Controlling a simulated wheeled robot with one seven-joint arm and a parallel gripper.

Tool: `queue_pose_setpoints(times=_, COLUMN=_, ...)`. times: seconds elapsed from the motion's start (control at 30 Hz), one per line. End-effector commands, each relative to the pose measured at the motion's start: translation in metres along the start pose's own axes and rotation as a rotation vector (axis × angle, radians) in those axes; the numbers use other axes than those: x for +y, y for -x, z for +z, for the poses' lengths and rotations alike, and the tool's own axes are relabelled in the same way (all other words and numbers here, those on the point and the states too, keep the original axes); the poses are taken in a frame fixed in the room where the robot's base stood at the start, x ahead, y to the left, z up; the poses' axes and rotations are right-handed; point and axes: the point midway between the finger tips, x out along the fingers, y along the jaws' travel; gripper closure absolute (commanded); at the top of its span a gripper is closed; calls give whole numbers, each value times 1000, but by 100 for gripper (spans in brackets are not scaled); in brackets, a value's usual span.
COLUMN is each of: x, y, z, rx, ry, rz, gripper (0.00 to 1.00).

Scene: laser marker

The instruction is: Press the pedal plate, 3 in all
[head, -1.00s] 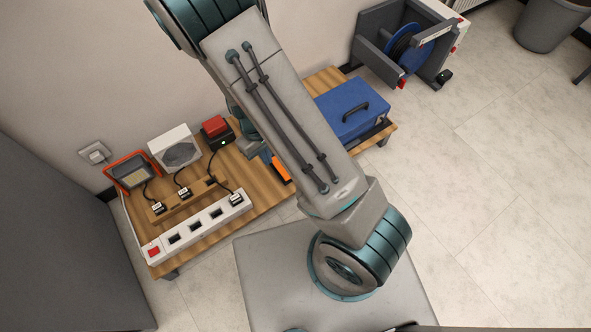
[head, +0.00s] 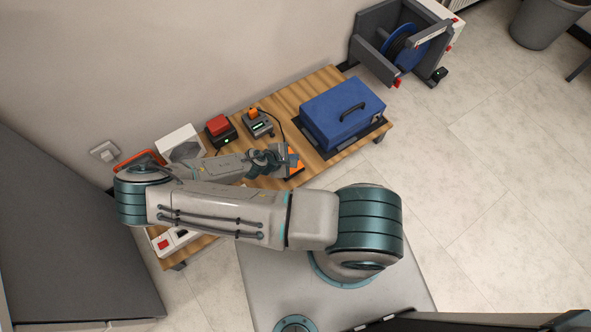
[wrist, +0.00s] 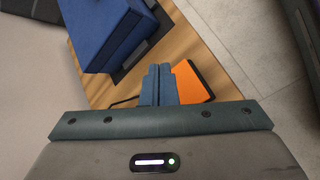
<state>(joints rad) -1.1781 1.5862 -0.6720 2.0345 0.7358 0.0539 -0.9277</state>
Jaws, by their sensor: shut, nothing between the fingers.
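The pedal plate (head: 293,161) is an orange plate in a dark base near the front edge of the wooden table; part of it is hidden by my gripper. It also shows in the wrist view (wrist: 189,82), just right of and partly behind my fingers. My gripper (head: 277,158) is shut and empty, with its fingertips (wrist: 160,69) together beside the plate's left side in the wrist view. I cannot tell whether the fingers touch the plate.
A blue case (head: 340,117) stands on the table (head: 318,86) to the right. A small grey device (head: 258,126) with an orange top and a red-topped box (head: 219,130) stand behind my gripper. A white box (head: 181,140) is farther left. My arm hides much of the power strip.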

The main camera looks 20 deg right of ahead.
Motion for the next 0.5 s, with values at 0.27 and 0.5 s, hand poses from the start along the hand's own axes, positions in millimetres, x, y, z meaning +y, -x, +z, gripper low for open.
queue_pose_setpoints(times=0.27, x=1, y=-1, z=0, rx=-1, ry=6, rz=9, gripper=100)
queue_pose_setpoints(times=0.5, x=-1, y=-4, z=-2, rx=-1, ry=6, rz=7, gripper=100)
